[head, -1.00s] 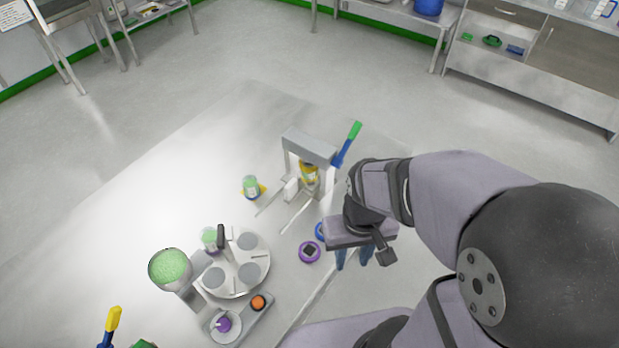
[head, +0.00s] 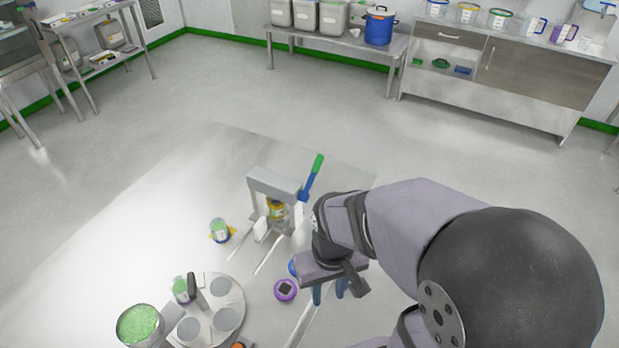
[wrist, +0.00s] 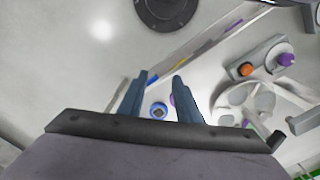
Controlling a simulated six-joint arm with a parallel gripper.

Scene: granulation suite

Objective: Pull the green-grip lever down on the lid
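The lever's green grip (head: 317,165) points up, tilted right, at the end of a blue shaft (head: 308,186) on the right side of a grey press frame (head: 275,182). A jar with a yellow part (head: 276,209) stands inside the frame, under the crossbar; its lid is hard to make out. My gripper (head: 328,296) is below and right of the press in the head view, apart from the lever, fingers pointing down. In the wrist view my gripper (wrist: 160,84) has its two fingers spread with nothing held between them. The lever is not visible there.
A green-filled jar (head: 219,230) stands left of the press. A purple-rimmed round piece (head: 286,290) lies beside my gripper, with a partly hidden blue one behind. A round plate (head: 207,313) and a tub of green granules (head: 138,324) are at lower left. Open surface lies behind the press.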

